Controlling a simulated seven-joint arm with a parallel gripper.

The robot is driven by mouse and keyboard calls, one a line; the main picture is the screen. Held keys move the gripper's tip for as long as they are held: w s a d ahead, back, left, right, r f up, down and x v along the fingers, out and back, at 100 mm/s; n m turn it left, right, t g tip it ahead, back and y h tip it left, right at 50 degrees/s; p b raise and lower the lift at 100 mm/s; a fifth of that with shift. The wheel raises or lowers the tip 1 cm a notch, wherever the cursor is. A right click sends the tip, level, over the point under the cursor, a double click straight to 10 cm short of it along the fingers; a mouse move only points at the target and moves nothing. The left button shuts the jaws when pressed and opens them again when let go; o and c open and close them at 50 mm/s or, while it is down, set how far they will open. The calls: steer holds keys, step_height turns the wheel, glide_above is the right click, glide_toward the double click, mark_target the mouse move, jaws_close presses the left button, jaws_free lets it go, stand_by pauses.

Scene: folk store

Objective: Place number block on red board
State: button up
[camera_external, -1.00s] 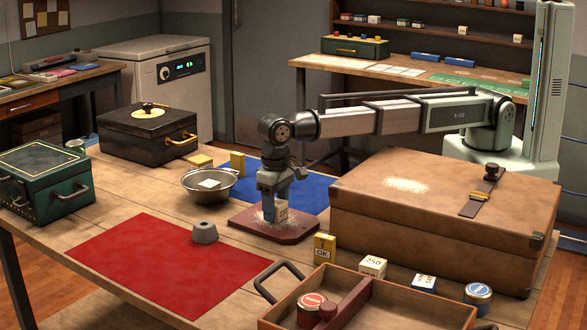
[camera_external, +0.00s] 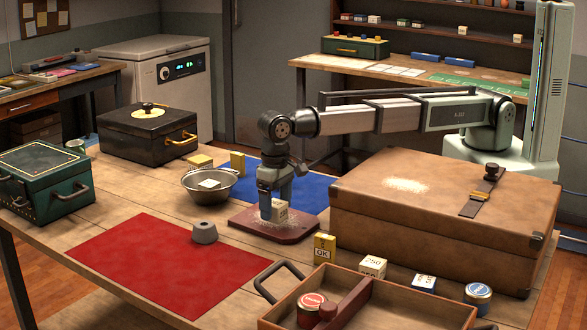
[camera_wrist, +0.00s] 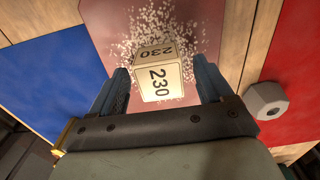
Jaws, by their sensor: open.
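The number block is a cream cube marked 230. In the wrist view the block (camera_wrist: 158,76) sits between my gripper's two fingers (camera_wrist: 163,88), with a gap visible on each side. In the external view the block (camera_external: 280,209) stands on a dark red plate (camera_external: 300,230) sprinkled with white grains. My gripper (camera_external: 272,206) is lowered over it, open, fingers on either side. The red board (camera_external: 165,262) lies flat on the table at the front left. It also shows at the right of the wrist view (camera_wrist: 294,60).
A grey weight (camera_external: 204,233) rests at the red board's right edge. A metal bowl (camera_external: 209,186) and blue mat (camera_external: 295,190) lie behind. A brown suitcase (camera_external: 430,240) stands right; an open wooden tray (camera_external: 395,310) is in front. Most of the red board is clear.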

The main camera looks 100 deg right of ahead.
mark_target(276, 203)
step_height(276, 203, up, 11)
stand_by(0.5)
